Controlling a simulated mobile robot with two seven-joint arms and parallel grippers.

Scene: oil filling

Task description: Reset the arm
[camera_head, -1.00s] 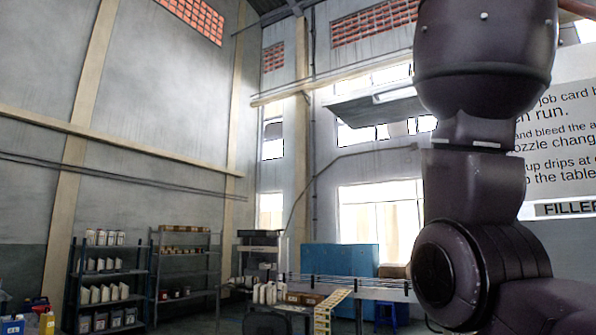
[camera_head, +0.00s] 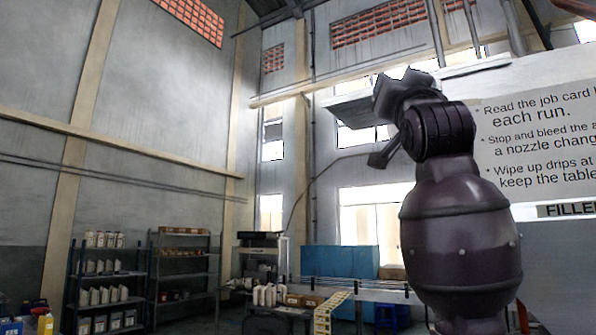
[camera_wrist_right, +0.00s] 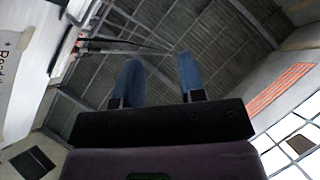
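My right arm (camera_head: 460,235) rises on the right side of the head view, bent at a dark joint with its far end toward the upper left. In the right wrist view my right gripper (camera_wrist_right: 160,60) points up at the roof. Its two blue fingers stand apart with nothing between them. In the head view I cannot make out these fingers clearly. My left gripper is in neither view.
A white sign (camera_head: 540,130) with printed rules is behind the arm. Shelves (camera_head: 105,280) with containers stand at the lower left. A conveyor (camera_head: 370,291) and a blue cabinet (camera_head: 340,262) are at the back. The upper middle is open air.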

